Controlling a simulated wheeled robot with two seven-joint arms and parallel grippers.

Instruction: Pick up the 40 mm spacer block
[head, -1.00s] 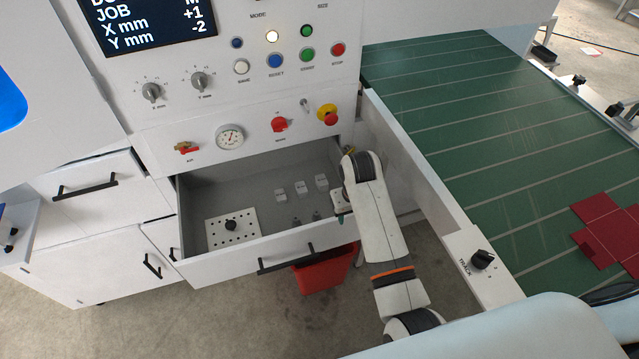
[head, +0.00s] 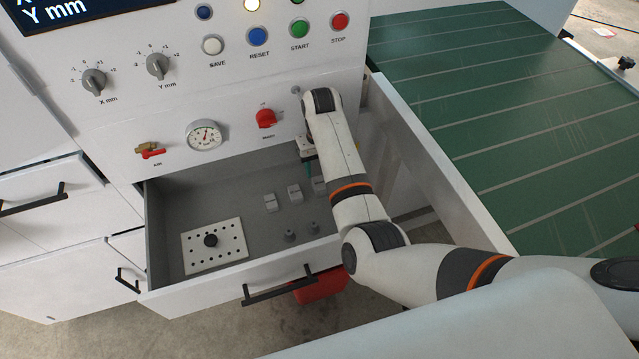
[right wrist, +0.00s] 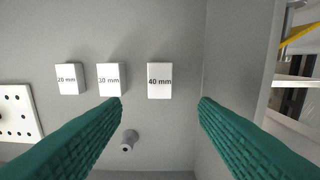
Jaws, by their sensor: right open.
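The 40 mm spacer block (right wrist: 159,82) is a small white block with a printed label, standing in the open grey drawer. In the right wrist view it lies beyond and between my right gripper's two green fingers, apart from both. In the head view the block (head: 319,186) is the rightmost of three, partly hidden by my arm. My right gripper (right wrist: 160,103) is open and empty above the drawer's right end. In the head view only a little of the gripper (head: 305,166) shows. My left gripper is not in view.
The 30 mm block (right wrist: 111,80) and 20 mm block (right wrist: 68,79) stand left of it. A dark knob (right wrist: 129,140) is near the fingers. A perforated white plate (head: 214,246) lies at the drawer's left. The drawer front (head: 225,279) and right wall bound the space.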

